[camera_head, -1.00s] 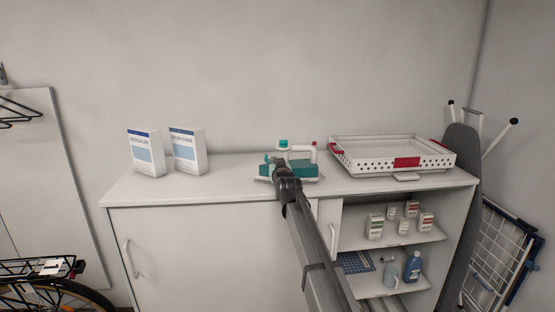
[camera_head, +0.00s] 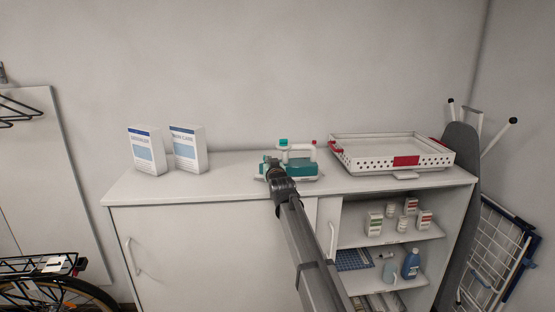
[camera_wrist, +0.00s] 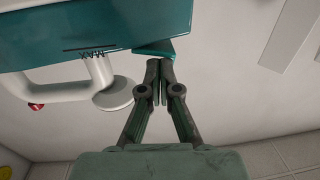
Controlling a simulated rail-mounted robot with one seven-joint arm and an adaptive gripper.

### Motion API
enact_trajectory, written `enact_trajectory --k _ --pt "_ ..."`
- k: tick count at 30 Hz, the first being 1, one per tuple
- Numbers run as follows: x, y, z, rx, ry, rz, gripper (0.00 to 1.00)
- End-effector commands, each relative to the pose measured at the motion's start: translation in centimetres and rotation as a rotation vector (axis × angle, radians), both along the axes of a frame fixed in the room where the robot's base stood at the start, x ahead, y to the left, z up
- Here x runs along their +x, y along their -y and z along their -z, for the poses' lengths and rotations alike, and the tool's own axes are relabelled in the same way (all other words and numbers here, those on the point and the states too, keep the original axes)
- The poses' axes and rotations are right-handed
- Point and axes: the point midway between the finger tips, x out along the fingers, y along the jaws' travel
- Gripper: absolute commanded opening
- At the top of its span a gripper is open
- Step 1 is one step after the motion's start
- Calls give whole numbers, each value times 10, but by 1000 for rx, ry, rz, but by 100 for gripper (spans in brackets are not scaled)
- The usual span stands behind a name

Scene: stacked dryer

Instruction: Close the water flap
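A teal and white steam iron (camera_head: 302,171) with a white handle sits on the white cabinet top. In the wrist view its teal body (camera_wrist: 90,30), marked MAX, fills the upper left. A small teal flap (camera_wrist: 154,49) sticks out from the body's lower right edge, at an angle to it. My gripper (camera_wrist: 161,68) has its fingers together just below the flap, with nothing seen between them. Whether the tips touch the flap is unclear. In the head view my gripper (camera_head: 270,163) is at the iron's left end and hides part of it.
A white tray (camera_head: 370,157) with red handles stands right of the iron on the cabinet top (camera_head: 235,172). Two detergent boxes (camera_head: 187,149) stand at the left. Open shelves (camera_head: 400,240) below hold bottles and small boxes. An ironing board (camera_head: 460,170) leans at the right.

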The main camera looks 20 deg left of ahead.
Motion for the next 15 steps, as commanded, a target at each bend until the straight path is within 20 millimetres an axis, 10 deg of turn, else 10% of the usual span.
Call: enact_trajectory --k 15 --pt "0 0 1 1 1 0 0"
